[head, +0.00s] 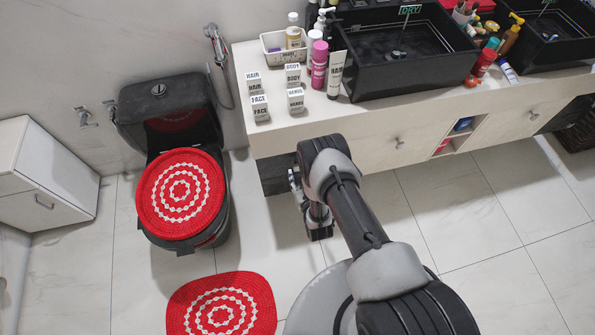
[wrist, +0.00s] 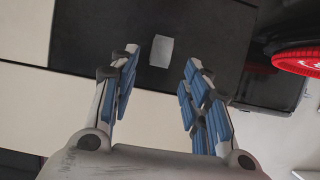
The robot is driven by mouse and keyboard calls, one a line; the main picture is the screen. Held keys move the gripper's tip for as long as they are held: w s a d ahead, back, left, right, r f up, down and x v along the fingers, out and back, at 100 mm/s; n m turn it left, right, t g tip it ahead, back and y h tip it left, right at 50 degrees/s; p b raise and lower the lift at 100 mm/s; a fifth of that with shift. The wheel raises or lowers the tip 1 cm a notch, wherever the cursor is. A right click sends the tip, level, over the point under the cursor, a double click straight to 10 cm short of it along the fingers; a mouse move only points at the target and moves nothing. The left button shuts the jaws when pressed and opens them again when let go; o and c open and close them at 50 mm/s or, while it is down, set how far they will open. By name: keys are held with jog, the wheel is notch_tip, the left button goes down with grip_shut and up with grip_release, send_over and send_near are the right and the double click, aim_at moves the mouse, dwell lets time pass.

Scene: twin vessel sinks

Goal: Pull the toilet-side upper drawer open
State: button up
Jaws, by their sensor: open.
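The long vanity (head: 330,115) has cream drawer fronts with a dark panel (head: 274,176) low at its toilet-side end. My arm hides much of that end, so I cannot tell which front there is the upper drawer. In the wrist view a dark front (wrist: 90,35) fills the upper middle, with a small pale square tab (wrist: 161,51) on it, perhaps a handle. My gripper (wrist: 161,62) is open, its blue-padded fingers on either side of the tab in the picture. Nothing is between them; contact cannot be judged. In the head view my gripper (head: 298,188) is low beside the vanity's dark end, partly hidden.
The black toilet (head: 165,105) with a red cover stands left of the vanity. A red round mat (head: 222,305) lies on the floor. Small labelled boxes (head: 259,108) and bottles (head: 319,65) stand on the counter.

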aim_at(297, 167)
jog(key=b+x, duration=0.1)
jog(key=x, duration=0.4)
jog(key=shift+w+b, duration=0.15)
jog(key=shift+b, duration=0.2)
jog(key=shift+c, duration=0.5)
grip_shut()
